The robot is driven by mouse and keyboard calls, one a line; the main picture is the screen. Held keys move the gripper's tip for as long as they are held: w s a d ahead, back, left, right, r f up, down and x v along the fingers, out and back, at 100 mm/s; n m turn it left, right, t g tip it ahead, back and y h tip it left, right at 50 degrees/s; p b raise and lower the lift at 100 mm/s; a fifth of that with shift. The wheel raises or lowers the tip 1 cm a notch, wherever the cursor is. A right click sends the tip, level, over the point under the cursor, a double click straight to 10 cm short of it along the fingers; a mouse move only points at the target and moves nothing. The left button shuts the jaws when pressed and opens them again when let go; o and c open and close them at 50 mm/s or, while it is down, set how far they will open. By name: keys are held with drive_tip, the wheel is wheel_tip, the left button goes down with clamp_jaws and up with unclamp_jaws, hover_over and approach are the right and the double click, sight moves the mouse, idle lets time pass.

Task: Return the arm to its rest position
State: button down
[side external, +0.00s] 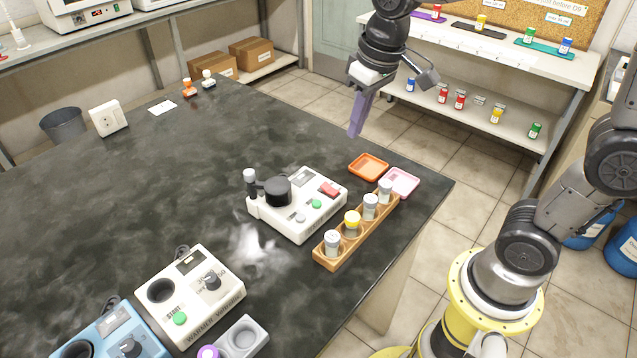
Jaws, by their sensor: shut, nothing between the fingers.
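My gripper (356,122) hangs above the far right part of the dark bench (150,190). Its purple fingers point down, shut together with nothing between them. It is apart from everything on the bench, in the air above and behind the orange tray (368,167). My arm comes in from the right side of the picture, and part of it is outside the frame.
A wooden rack (331,259) with several vials stands near the right edge, beside a pink tray (402,182) and a white device (297,205). A warmer (191,295) and a blue device (112,335) are at the front. The left middle of the bench is clear.

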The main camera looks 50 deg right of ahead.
drive_tip(key=s+d+t, duration=0.1)
drive_tip(key=s+t, duration=0.2)
drive_tip(key=s, duration=1.3)
drive_tip(key=shift+d+f, duration=0.15)
drive_tip(key=shift+d, duration=0.15)
